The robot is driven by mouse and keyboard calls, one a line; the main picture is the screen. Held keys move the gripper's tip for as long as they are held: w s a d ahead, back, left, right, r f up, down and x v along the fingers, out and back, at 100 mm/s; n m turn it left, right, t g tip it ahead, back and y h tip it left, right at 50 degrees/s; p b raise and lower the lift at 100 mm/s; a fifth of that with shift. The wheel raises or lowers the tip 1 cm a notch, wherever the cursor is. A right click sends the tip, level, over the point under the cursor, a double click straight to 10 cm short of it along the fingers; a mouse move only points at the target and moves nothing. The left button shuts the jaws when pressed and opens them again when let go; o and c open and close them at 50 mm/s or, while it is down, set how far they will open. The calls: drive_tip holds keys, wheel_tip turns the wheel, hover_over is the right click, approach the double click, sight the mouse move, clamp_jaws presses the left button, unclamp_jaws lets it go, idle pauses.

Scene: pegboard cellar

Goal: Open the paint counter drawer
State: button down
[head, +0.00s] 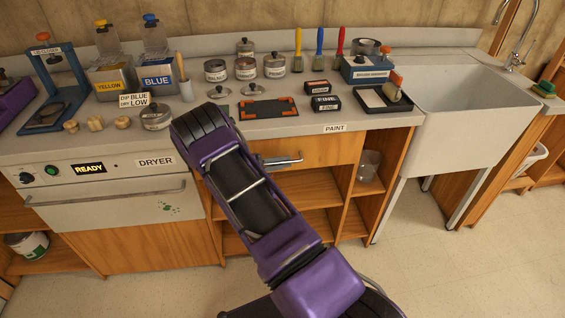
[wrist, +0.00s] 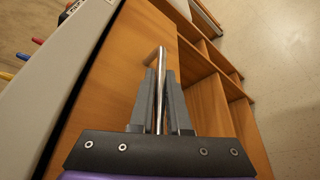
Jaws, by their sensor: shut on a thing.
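The paint counter drawer (head: 335,151) has a plain wooden front under the counter edge marked PAINT (head: 334,128). The drawer front looks flush with the counter, with no visible gap. Its metal bar handle (head: 284,161) shows to the right of my arm in the head view. In the wrist view the handle (wrist: 161,56) runs between the two grey fingers of my gripper (wrist: 160,80), which is shut on it. The drawer front (wrist: 128,65) lies just beyond the fingers. In the head view my arm hides the gripper and the left part of the drawer.
Open shelves (head: 305,190) lie below the drawer. A dryer (head: 110,190) with a bar handle stands on the left and a grey sink (head: 460,110) on the right. Jars, brushes and boxes crowd the countertop. The floor in front (head: 430,270) is clear.

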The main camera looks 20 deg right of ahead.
drive_tip(key=s+a+p, duration=0.1)
drive_tip(key=s+a, duration=0.3)
drive_tip(key=s, duration=1)
drive_tip(key=s+a+p, duration=0.2)
drive_tip(key=s+a, duration=0.2)
drive_tip(key=s, duration=1.1)
drive_tip(key=shift+a, duration=0.2)
drive_tip(key=c, duration=0.9)
unclamp_jaws()
drive_tip(key=v, duration=1.7)
drive_tip(key=shift+a+r, duration=0.15)
drive_tip(key=shift+a, duration=0.05)
drive_tip(key=shift+r, duration=0.1)
